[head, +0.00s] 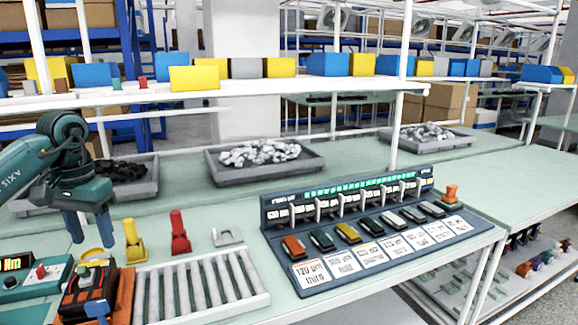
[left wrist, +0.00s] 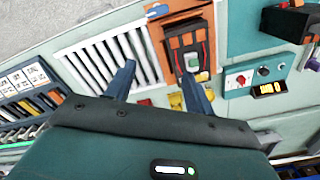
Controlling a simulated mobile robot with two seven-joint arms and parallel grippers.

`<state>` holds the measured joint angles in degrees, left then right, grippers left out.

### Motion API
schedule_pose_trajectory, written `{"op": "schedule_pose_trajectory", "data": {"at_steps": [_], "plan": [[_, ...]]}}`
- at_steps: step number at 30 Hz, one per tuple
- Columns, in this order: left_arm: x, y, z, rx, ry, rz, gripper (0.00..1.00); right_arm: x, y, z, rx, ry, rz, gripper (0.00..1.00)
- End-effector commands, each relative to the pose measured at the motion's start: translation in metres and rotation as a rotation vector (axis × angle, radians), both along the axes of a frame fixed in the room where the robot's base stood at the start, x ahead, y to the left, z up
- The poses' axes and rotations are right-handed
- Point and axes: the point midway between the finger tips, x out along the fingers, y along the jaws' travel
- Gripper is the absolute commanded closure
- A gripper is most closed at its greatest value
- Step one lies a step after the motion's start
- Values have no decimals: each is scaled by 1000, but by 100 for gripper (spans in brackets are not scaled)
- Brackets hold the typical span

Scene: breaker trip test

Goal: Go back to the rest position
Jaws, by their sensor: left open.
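My left gripper (head: 90,230) hangs at the left of the workbench, fingers pointing down and apart, with nothing between them. In the left wrist view its two fingers (left wrist: 158,75) are spread over the bench. An orange fixture (head: 70,302) holding a dark breaker-like block (head: 88,278) stands below and in front of the gripper in the head view. The fixture also shows in the left wrist view (left wrist: 165,40), beyond the fingers. My right gripper is in neither view.
A teal meter box (head: 25,285) sits left of the fixture. A grey slatted tray (head: 262,300), yellow stand (head: 133,245) and red stand (head: 179,235) are to the right. A dark sloped rack (head: 280,235) holds several coloured breakers. Trays (head: 228,178) and a shelf (head: 350,88) are behind.

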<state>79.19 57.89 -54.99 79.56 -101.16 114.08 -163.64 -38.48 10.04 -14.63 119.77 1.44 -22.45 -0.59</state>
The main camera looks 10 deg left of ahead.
Motion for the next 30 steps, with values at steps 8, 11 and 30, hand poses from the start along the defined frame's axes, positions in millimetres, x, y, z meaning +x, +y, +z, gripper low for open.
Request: {"op": "schedule_pose_trajectory", "data": {"at_steps": [8,11,30], "plan": [[14,-120,-73,-349,24,137,46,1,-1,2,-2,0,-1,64],[7,-180,-98,-547,98,254,46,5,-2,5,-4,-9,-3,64],[-51,-344,-144,995,-1942,-1612,46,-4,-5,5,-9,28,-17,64]]}}
